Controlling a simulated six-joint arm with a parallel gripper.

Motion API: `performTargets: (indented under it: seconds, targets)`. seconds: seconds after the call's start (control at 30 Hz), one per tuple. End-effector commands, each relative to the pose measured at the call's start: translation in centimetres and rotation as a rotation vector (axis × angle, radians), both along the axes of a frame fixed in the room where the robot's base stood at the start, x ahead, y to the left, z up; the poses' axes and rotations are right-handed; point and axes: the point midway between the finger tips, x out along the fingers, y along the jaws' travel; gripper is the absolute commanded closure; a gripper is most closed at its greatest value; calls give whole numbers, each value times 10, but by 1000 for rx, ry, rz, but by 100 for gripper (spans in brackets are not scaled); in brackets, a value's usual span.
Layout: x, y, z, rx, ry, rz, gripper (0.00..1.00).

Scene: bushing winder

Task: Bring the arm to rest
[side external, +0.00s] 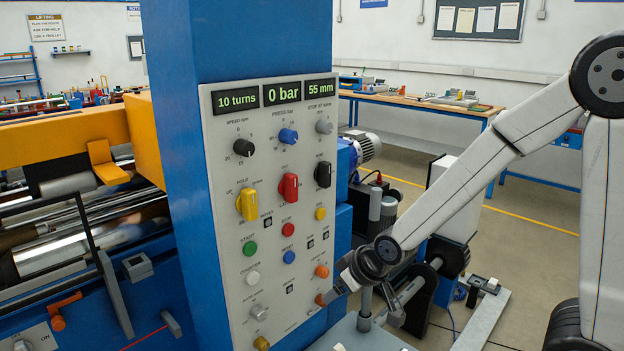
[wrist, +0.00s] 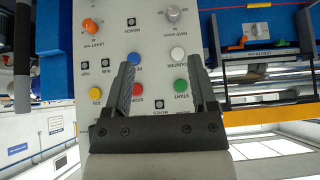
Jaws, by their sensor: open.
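My gripper (side external: 332,294) is low at the right edge of the control panel (side external: 222,170) in the side view, near an orange knob. In the wrist view my gripper (wrist: 162,62) is open, its two dark fingers apart with nothing between them but the panel face behind. That view is upside down. A blue button (wrist: 134,61), a red stop button (wrist: 137,88) and a white counter button (wrist: 178,54) show between the fingers. The green start button (wrist: 181,86) is beside the right finger. I cannot tell the exact gap to the panel.
The panel displays (side external: 279,93) read 10 turns, 0 bar and 55 mm. The blue column (side external: 180,60) and the winder with its yellow beam (side external: 75,137) stand left. A motor (side external: 362,146) and grey cabinet (side external: 452,190) stand behind my arm. Open floor (side external: 535,230) lies right.

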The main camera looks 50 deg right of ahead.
Motion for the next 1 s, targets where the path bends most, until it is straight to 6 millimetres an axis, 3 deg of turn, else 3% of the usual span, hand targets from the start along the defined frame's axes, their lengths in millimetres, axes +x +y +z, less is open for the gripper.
performTargets:
  seconds: [0.2,0.4,1.0]
  targets:
    - [-55,-10,-15,-9,237,-11,26]
    - [-85,-15,-20,-15,361,-18,26]
    - [-90,-15,-21,-16,384,-18,26]
